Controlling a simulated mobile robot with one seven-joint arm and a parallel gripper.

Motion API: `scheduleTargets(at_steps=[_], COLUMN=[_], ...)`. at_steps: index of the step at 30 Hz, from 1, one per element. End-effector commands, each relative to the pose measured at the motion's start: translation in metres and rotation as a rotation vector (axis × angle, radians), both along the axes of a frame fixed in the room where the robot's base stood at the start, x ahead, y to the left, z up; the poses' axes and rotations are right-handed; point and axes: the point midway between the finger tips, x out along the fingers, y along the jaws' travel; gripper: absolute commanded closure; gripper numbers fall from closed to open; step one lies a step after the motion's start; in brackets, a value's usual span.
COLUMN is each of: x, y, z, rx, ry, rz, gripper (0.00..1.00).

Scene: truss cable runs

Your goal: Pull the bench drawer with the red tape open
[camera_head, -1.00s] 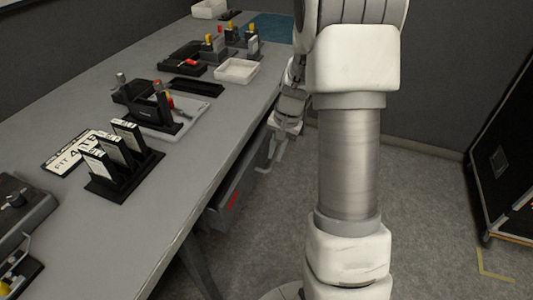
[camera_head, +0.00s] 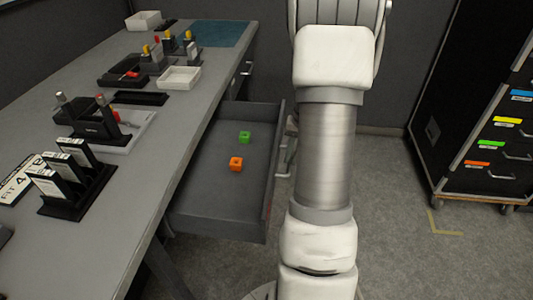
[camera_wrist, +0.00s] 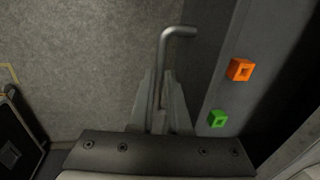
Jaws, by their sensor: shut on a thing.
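The bench drawer (camera_head: 215,200) stands pulled out from under the bench top, its inside open to view. A sliver of red tape (camera_head: 267,210) shows on its front panel, seen nearly edge-on. Inside lie a green block (camera_head: 245,137) and an orange block (camera_head: 236,164), both also in the wrist view. My gripper (camera_wrist: 162,88) is shut on the drawer's bar handle (camera_wrist: 178,32), whose bent end sticks out beyond the fingers. In the head view my arm hides most of the gripper.
The grey bench (camera_head: 125,165) carries a black card rack (camera_head: 75,190), a white tray (camera_head: 179,77) and tool holders. A black cabinet (camera_head: 470,120) on casters stands at the right. Grey floor lies open between my arm and the cabinet.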

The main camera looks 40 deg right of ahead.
Motion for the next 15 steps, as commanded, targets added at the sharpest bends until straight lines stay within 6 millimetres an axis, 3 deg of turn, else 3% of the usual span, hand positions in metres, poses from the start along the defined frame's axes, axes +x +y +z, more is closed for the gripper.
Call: scheduleTargets(at_steps=[6, 15], x=[-0.035, -0.060], y=[-0.035, -0.060], z=[0.000, 0.000], rx=[-0.002, -0.001], ry=[0.000, 0.000], rz=[-0.004, -0.001], gripper=[1.00, 1.00])
